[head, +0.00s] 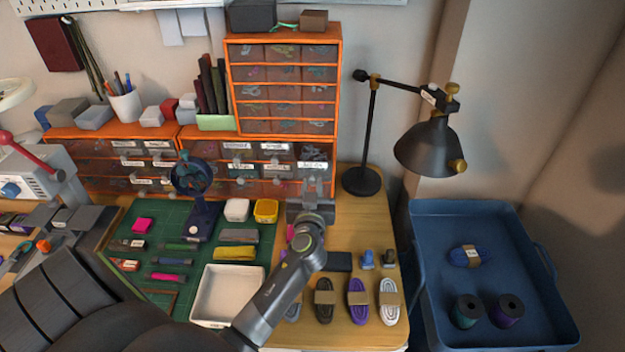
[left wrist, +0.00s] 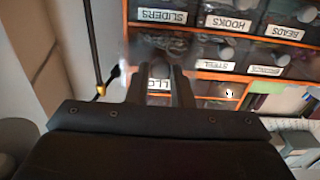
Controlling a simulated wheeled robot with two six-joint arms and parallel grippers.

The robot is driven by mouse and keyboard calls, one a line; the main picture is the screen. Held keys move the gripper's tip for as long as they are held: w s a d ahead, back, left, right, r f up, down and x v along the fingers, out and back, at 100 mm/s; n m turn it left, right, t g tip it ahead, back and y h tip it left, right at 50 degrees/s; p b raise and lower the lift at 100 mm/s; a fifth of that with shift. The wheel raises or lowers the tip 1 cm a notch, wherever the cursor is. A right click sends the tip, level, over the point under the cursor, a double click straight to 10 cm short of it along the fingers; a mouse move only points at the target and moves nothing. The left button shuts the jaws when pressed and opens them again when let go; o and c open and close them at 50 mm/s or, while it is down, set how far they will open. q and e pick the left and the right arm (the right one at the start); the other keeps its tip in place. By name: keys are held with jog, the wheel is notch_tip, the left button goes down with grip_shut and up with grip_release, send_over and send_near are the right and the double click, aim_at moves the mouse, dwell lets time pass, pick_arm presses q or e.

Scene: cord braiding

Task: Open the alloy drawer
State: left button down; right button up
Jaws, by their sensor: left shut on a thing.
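The alloy drawer (head: 312,165) is at the right end of the top row of the low orange cabinet. Its front stands forward of its neighbours, so it is partly pulled out, and grey contents show inside. In the left wrist view, upside down, its label (left wrist: 157,85) reads partly "LLO", the rest hidden by my fingers. My left gripper (head: 312,190) is at the front of this drawer, its fingers (left wrist: 160,85) closed at the handle. My right gripper is not in view.
The steel drawer (left wrist: 220,65) beside it and the sliders drawer (left wrist: 163,15) below are shut. A black lamp (head: 362,180) stands close on the right. A white tray (head: 228,290), a green mat (head: 185,215) and cord bundles (head: 357,300) lie in front. A blue cart (head: 480,220) is further right.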

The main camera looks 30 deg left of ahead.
pick_arm(q)
jog(key=shift+v, duration=0.8)
jog(key=shift+s+d+f+b, duration=0.2)
jog(key=shift+s+b, duration=0.1)
jog(key=shift+b, duration=0.1)
jog(key=shift+s+d, duration=0.2)
jog(key=shift+s, duration=0.15)
jog(key=shift+s+d+r, duration=0.2)
jog(key=shift+s+d, duration=0.05)
jog(key=shift+s, duration=0.1)
jog(key=c, duration=1.3)
grip_release()
